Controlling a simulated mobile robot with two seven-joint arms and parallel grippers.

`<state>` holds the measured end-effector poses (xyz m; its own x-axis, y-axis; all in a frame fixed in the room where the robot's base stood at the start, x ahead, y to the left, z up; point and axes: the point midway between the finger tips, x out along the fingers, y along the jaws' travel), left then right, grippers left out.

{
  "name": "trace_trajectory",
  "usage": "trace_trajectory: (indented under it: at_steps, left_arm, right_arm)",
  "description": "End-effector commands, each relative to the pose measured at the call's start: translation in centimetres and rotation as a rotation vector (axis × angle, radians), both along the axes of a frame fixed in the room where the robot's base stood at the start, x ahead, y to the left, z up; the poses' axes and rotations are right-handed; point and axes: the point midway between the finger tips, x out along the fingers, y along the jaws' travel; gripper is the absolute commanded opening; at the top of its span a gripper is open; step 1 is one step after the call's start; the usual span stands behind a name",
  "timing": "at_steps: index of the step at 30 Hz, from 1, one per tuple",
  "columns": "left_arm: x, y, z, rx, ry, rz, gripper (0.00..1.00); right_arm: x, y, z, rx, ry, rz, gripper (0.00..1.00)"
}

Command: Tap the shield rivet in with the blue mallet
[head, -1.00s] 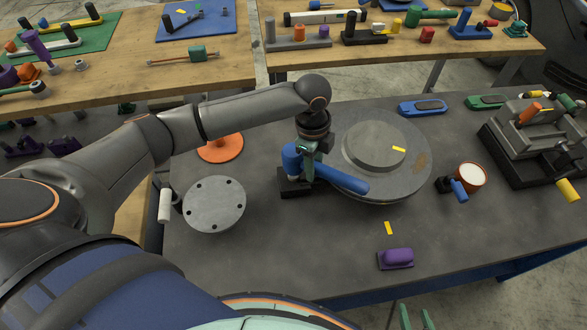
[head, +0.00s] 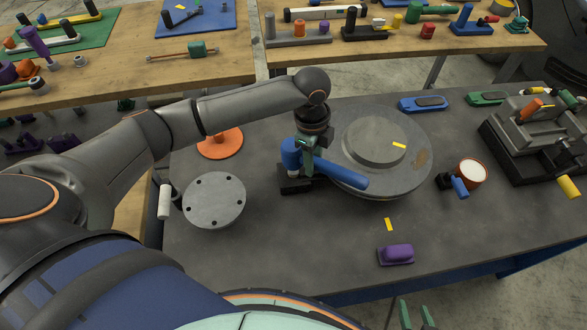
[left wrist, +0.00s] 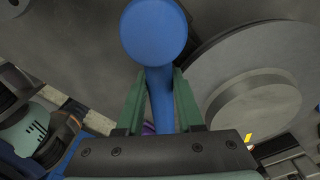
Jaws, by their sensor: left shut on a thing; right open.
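The blue mallet (head: 345,176) is in my left gripper (head: 303,160), whose green fingers are shut on its handle beside the head. The mallet's handle points right and toward me, its end over the near edge of the large grey disc (head: 412,172). The mallet head is above or at a black block (head: 290,187), with a small pale part below the head; contact cannot be told. In the left wrist view the round mallet head (left wrist: 154,32) fills the top centre, the handle between the fingers. My right gripper (head: 415,318) is open at the bottom edge. I cannot make out the shield rivet.
A grey flange with holes (head: 214,200) and an orange disc (head: 221,143) lie left of the mallet. A purple block (head: 396,253), an orange-rimmed white-topped part (head: 471,172) and a grey fixture (head: 530,135) stand to the right.

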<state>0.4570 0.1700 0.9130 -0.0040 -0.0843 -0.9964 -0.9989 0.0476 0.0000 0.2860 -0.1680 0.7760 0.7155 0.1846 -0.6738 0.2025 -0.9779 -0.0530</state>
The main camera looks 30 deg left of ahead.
Motion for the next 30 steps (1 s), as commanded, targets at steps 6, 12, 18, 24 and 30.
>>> trace_trajectory:
  at_steps: [6, 12, 18, 24, 30]
  left_arm:
    - [0.0, 0.0, -2.7, 0.0, -0.002, 0.0, 0.0]
    - [0.0, 0.0, -1.7, 0.0, -0.002, 0.0, 0.0]
    - [0.0, 0.0, -0.5, 0.0, -0.001, -0.001, 0.0]
    - [0.0, 0.0, -0.5, 0.0, -0.001, -0.001, 0.0]
    - [0.0, 0.0, -0.3, 0.0, -0.002, -0.001, 0.0]
  right_arm:
    - [0.0, 0.0, -1.0, 0.0, 0.001, 0.0, 0.5]
    - [0.0, 0.0, -0.3, 0.0, 0.001, 0.0, 0.5]
    - [0.0, 0.0, 0.3, 0.0, 0.0, 0.0, 0.5]
    - [0.0, 0.0, 0.2, 0.0, 0.0, 0.0, 0.5]
    - [0.0, 0.0, 0.2, 0.0, 0.0, 0.0, 0.5]
